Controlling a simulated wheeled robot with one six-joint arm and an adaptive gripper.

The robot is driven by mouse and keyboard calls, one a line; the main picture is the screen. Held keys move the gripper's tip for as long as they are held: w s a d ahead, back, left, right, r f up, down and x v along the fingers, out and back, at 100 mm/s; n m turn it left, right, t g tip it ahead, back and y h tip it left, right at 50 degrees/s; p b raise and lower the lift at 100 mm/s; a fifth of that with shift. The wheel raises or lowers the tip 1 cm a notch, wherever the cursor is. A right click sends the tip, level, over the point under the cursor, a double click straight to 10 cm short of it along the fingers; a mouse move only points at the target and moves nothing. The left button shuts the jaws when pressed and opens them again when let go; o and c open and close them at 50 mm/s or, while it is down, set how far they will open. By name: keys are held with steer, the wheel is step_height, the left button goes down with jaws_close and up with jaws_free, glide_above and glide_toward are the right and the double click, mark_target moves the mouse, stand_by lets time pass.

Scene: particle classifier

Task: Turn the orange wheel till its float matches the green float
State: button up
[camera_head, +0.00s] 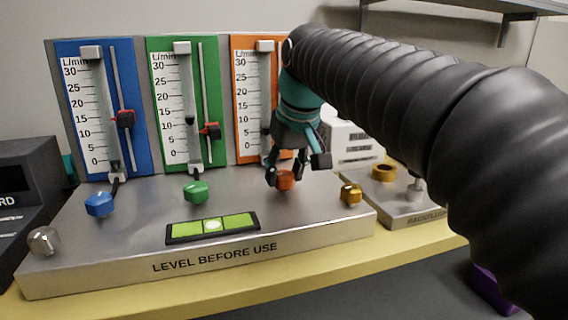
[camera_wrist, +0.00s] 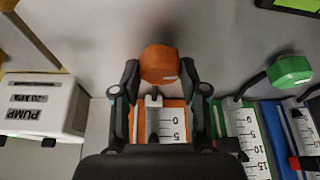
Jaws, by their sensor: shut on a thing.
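The orange wheel (camera_head: 285,181) sits on the grey metal base below the orange gauge (camera_head: 242,120). My gripper (camera_head: 286,173) points down and is shut on this wheel; in the wrist view the wheel (camera_wrist: 160,64) lies between the fingertips.
A blue gauge (camera_head: 79,115) with a blue wheel (camera_head: 99,204) stands left. A gold knob (camera_head: 350,194) is just right of the orange wheel. A silver knob (camera_head: 44,240) is at the left, a green level (camera_head: 212,227) in front. A white pump box (camera_wrist: 40,105) stands beside the orange gauge.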

steer(key=n+y+p, duration=0.1)
steer(key=n, duration=0.2)
steer(key=shift+w+d+r+n+g, duration=0.1)
steer(key=shift+n+g, duration=0.3)
steer(key=shift+n+g+y+p, duration=0.55)
steer(key=shift+n+p, duration=0.2)
steer(key=shift+n, duration=1.15)
steer(key=o, duration=1.1)
steer(key=shift+o, duration=0.2)
steer(key=v, duration=1.1)
steer(key=shift+d+r, duration=0.2)
steer(key=shift+r, duration=0.15)
